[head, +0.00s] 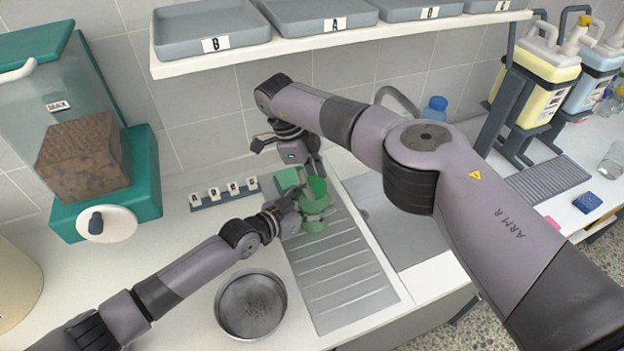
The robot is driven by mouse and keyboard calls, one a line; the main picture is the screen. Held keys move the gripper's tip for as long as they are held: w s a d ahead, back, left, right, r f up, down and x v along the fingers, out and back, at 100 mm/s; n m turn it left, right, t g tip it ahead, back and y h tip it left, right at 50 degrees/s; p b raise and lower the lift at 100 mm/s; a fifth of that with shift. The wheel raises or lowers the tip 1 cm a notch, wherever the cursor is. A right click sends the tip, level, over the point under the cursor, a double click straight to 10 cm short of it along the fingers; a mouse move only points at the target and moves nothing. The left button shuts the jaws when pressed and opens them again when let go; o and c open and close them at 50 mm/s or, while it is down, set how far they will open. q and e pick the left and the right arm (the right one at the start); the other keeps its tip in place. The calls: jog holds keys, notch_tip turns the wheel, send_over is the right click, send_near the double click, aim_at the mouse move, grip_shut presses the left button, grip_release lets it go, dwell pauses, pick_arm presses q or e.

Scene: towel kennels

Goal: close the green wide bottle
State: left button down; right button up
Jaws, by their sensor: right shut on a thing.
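The green wide bottle (315,224) stands on the ridged drainboard, partly hidden by my grippers. A darker green round part (317,187) shows above it; I cannot tell if this is its mouth or its lid. My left gripper (302,207) reaches in from the left at the bottle's side, and its grip is unclear. My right gripper (300,178) points down from above, just over the bottle. It is shut on a green piece among the green parts there, whose shape is mostly hidden. A pale green block-like thing (287,179) shows just left of the round part.
A lettered rack (225,194) lies behind left, near a teal-framed dispenser (145,185). A shelf (330,40) with grey trays hangs above. Canisters (540,75) stand at right.

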jog(key=shift+m, duration=0.8)
pick_arm(q)
jog(key=shift+s+d, duration=0.1)
pick_arm(e)
jog(key=o, duration=1.3)
jog(key=shift+d+r, duration=0.1)
jog(key=shift+r, duration=2.2)
jog(key=shift+o, duration=0.3)
jog(key=shift+o, duration=0.3)
